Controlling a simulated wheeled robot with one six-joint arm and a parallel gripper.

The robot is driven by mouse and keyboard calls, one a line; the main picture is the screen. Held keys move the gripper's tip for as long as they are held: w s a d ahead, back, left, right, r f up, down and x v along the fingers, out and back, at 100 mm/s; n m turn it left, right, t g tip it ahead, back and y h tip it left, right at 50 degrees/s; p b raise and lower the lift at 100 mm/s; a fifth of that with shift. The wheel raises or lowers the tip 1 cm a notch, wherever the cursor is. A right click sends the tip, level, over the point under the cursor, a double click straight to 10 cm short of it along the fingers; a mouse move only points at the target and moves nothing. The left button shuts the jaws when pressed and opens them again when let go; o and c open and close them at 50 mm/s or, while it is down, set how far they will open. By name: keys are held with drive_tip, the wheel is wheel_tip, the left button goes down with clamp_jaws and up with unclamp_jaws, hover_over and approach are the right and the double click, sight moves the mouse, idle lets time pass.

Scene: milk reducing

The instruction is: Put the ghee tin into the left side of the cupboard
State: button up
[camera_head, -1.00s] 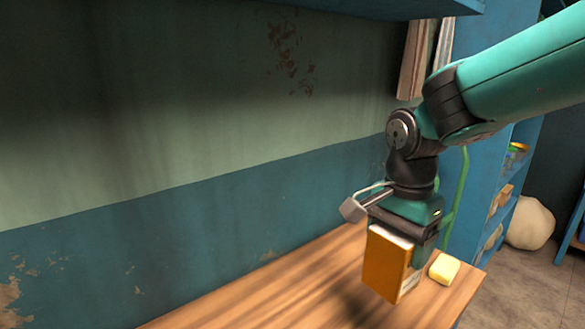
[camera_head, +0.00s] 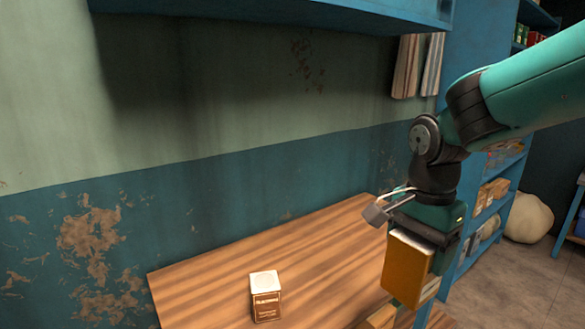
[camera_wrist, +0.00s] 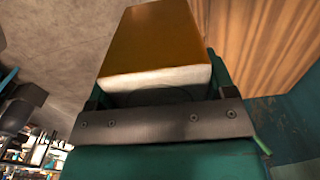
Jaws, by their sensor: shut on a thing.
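The ghee tin (camera_head: 404,272) is a box-shaped, orange-brown thing with a pale end. My gripper (camera_head: 418,232) is shut on its pale upper end. The tin hangs upright, over the right end of the wooden table in the picture. In the wrist view the tin (camera_wrist: 157,40) sticks out from my gripper (camera_wrist: 160,98); the fingertips are mostly hidden. A blue cupboard (camera_head: 280,14) hangs on the wall at the top, with only its lower part in view. I see no inside of it.
A small white and brown carton (camera_head: 265,297) stands on the wooden table (camera_head: 205,290). Blue shelves (camera_head: 458,262) with goods stand at the right, beside a pale sack (camera_head: 528,218). Striped cloths (camera_head: 406,66) hang on the wall. The table's middle is clear.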

drive_tip(key=w+d+f+n, duration=0.2)
drive_tip(key=d+f+n, duration=0.35)
drive_tip(key=f, duration=0.55)
drive_tip(key=w+d+f+n, duration=0.2)
drive_tip(key=d+f+n, duration=0.35)
drive_tip(key=f, duration=0.55)
drive_tip(key=s+f, duration=0.4)
drive_tip(key=f, duration=0.1)
drive_tip(key=shift+a+f, duration=0.4)
